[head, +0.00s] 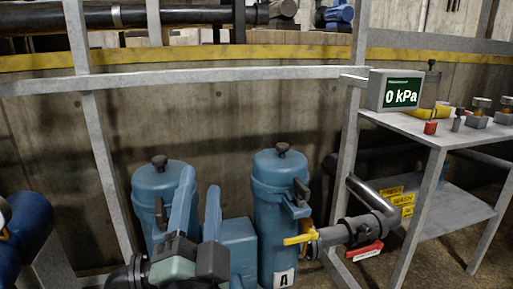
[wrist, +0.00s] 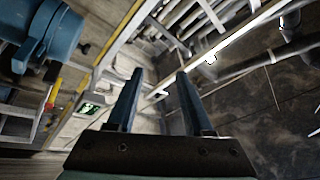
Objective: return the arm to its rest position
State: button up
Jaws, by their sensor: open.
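My gripper (head: 200,178) is in the lower middle of the head view, with its two blue fingers pointing up and apart. It stands in front of the left blue canister and a lower blue box. In the wrist view my gripper (wrist: 160,73) shows its two fingers spread, with nothing between them. Behind the fingers are pale metal rails and a wall. I see no contact between the fingers and anything else.
Two blue canisters (head: 282,195) stand behind my gripper; the left one (head: 163,190) is partly covered. A pipe with a yellow-handled valve (head: 300,239) joins the right canister. A display reading 0 kPa (head: 396,91) sits on a grey shelf (head: 440,130). Metal rails (head: 210,77) cross behind.

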jog(key=s+d+r+n+t+h, duration=0.1)
jog(key=s+d+r+n+t, duration=0.35)
jog(key=r, duration=0.75)
jog(key=s+d+r+n+t+h, duration=0.1)
jog(key=s+d+r+n, duration=0.2)
jog(key=s+r+n, duration=0.6)
notch_tip(320, 180, up, 38)
jog(key=w+m+p, duration=0.2)
jog(key=m+p, duration=0.1)
jog(key=p, duration=3.4)
jog(key=shift+w, duration=0.35)
jog(key=shift+f, duration=0.1)
